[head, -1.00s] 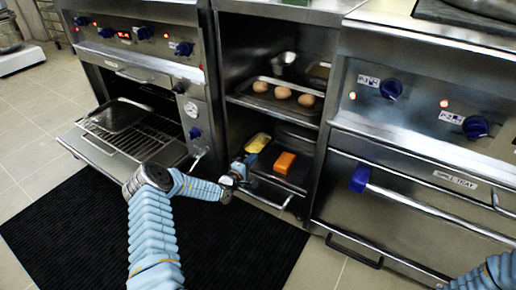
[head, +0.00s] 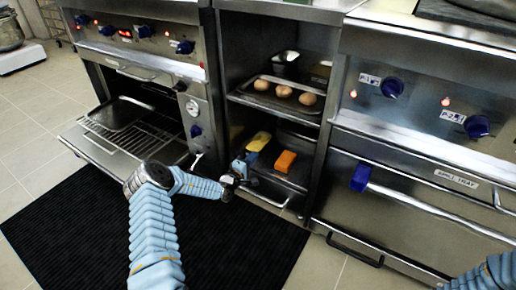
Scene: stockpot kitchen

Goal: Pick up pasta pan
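No object stands out for certain as the pasta pan. A shallow metal pan (head: 122,113) sits on the rack of the open oven at left. My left gripper (head: 243,172) is in front of the lower shelf of the middle cabinet, close to a yellow block (head: 259,141) and an orange block (head: 286,161). Its fingers are small and dark, so I cannot tell whether they are open or hold anything. My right arm shows only at the bottom right corner; its gripper is out of view.
The open oven door (head: 100,152) juts out at left. A tray (head: 242,94) with eggs and a metal container (head: 285,66) are on the upper shelf. A grill with a long handle (head: 425,207) stands at right. A black mat (head: 60,240) covers the floor.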

